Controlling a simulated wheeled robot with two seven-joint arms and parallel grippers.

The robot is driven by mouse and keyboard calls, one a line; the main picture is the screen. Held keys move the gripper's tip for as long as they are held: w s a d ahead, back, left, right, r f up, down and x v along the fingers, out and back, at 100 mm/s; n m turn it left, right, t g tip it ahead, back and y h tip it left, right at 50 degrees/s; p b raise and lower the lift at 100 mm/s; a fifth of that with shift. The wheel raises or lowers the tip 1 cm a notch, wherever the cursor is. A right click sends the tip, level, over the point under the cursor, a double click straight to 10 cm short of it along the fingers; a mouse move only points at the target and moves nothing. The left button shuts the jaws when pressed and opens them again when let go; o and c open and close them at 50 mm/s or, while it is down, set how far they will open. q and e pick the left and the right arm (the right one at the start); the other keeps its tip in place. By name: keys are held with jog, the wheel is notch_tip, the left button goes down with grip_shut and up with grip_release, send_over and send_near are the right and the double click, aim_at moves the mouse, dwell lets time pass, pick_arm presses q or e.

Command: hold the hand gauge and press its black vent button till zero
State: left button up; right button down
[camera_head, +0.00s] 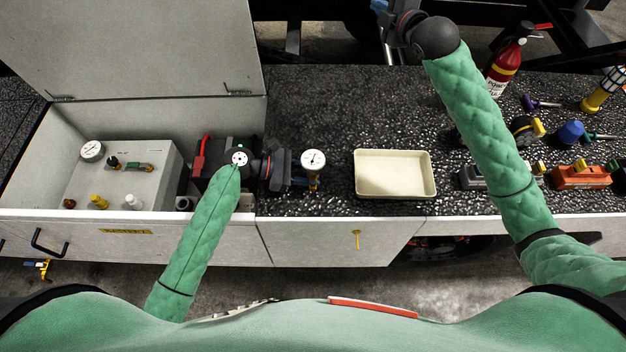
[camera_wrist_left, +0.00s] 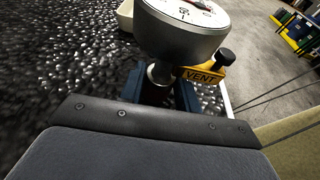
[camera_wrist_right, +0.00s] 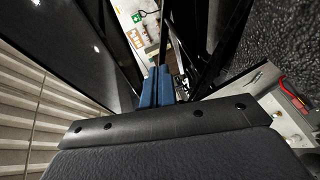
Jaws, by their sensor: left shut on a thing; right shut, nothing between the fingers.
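The hand gauge (camera_head: 313,162) has a round white dial and stands upright over the black speckled top, left of the cream tray. My left gripper (camera_head: 298,183) is shut on the gauge's stem below the dial. In the left wrist view the gauge (camera_wrist_left: 185,38) rises from between the blue fingers (camera_wrist_left: 165,97). Its yellow VENT tag (camera_wrist_left: 201,76) and black vent button (camera_wrist_left: 226,56) show to the right of the stem. The needle reading is too small to tell. My right gripper (camera_wrist_right: 157,88) is shut and empty, raised at the back, far from the gauge.
A cream tray (camera_head: 395,194) lies right of the gauge. An open grey box with a valve panel (camera_head: 130,170) stands at left. A fire extinguisher (camera_head: 507,62), an orange device (camera_head: 580,178) and several tools are at right. The top behind the tray is clear.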

jog(key=s+a+f+g+y, duration=0.1)
jog(key=s+a+f+g, duration=0.2)
jog(key=s+a+f, duration=0.3)
jog(key=s+a+f+g, duration=0.3)
jog(key=s+f, duration=0.2)
jog(key=s, duration=0.4)
jog(key=n+g, duration=0.2)
jog(key=g, duration=0.4)
send_over(318, 174)
jog(key=s, duration=0.3)
notch_tip(318, 174, down, 5)
jog(key=shift+w+f+y, duration=0.15)
jog(key=shift+w+y, duration=0.05)
jog(key=shift+y, duration=0.2)
jog(key=shift+f, duration=0.15)
jog(key=shift+w+f, duration=0.1)
jog(key=shift+f, duration=4.15)
jog(key=shift+f, duration=0.1)
jog(key=shift+f, duration=0.3)
jog(key=shift+f, duration=0.45)
